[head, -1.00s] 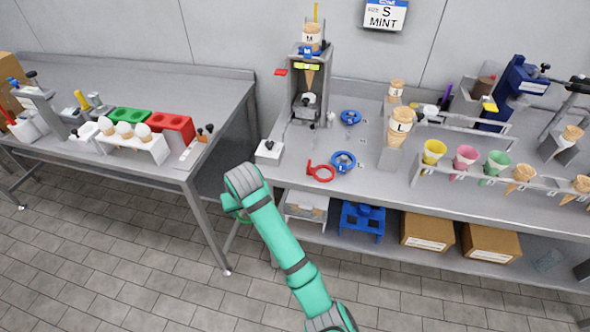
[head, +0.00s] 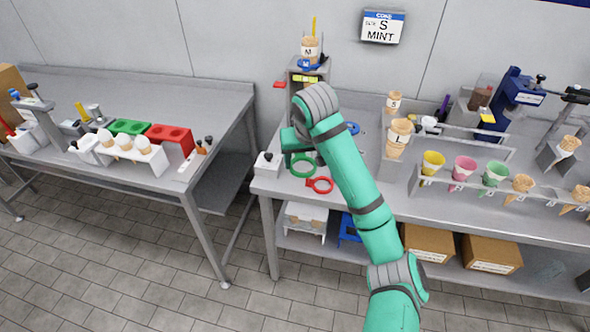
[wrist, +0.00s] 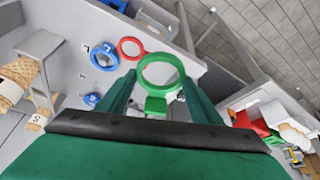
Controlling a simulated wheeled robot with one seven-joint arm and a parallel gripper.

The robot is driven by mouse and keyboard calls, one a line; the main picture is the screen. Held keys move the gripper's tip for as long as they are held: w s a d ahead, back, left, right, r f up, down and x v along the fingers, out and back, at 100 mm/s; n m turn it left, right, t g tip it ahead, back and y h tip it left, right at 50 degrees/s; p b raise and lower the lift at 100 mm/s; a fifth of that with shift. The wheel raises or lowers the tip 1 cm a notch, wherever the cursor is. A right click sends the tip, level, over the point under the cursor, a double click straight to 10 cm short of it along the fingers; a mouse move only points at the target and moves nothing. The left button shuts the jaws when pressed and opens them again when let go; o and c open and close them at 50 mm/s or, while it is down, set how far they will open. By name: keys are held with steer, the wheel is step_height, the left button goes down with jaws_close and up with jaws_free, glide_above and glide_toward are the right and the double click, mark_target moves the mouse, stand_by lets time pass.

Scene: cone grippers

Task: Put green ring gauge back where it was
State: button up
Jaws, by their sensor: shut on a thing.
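The green ring gauge (head: 303,177) is a round ring with a short block handle. My gripper (head: 291,149) is shut on its handle, and the ring sticks out beyond the fingers, over the left front part of the right-hand table. In the wrist view the handle (wrist: 156,104) sits between my two fingers and the ring (wrist: 160,91) is in full view. Whether the gauge touches the table top cannot be told. A red ring gauge (head: 321,193) lies just right of it. A blue ring (head: 353,128) is partly hidden by my arm; two blue rings (wrist: 104,57) show in the wrist view.
A white box with a black knob (head: 266,166) stands left of the gauge at the table corner. A grey stand (head: 308,77) rises behind my gripper. The cone rack (head: 465,188) is to the right. A gap separates the left table (head: 215,110).

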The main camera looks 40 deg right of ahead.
mark_target(298, 155)
steer(key=w, duration=0.1)
steer(key=w+d+f, duration=0.1)
steer(key=w, duration=0.1)
steer(key=w+f, duration=0.1)
steer(key=shift+w+d, duration=0.4)
steer(key=shift+w+d+r+x, duration=0.1)
steer(key=shift+w+x, duration=0.1)
steer(key=shift+x, duration=1.6)
steer(key=shift+w+d+r+x, duration=0.1)
steer(key=shift+w+x, duration=0.15)
steer(key=shift+x, duration=1.6)
steer(key=shift+w+d+r+x, duration=0.1)
steer(key=shift+w+x, duration=0.1)
steer(key=shift+x, duration=1.6)
steer(key=shift+f, duration=0.65)
steer(key=o, duration=1.1)
steer(key=v, duration=1.2)
steer(key=shift+w+d+r, duration=0.1)
steer(key=shift+d+r, duration=0.05)
steer(key=shift+r, duration=0.5)
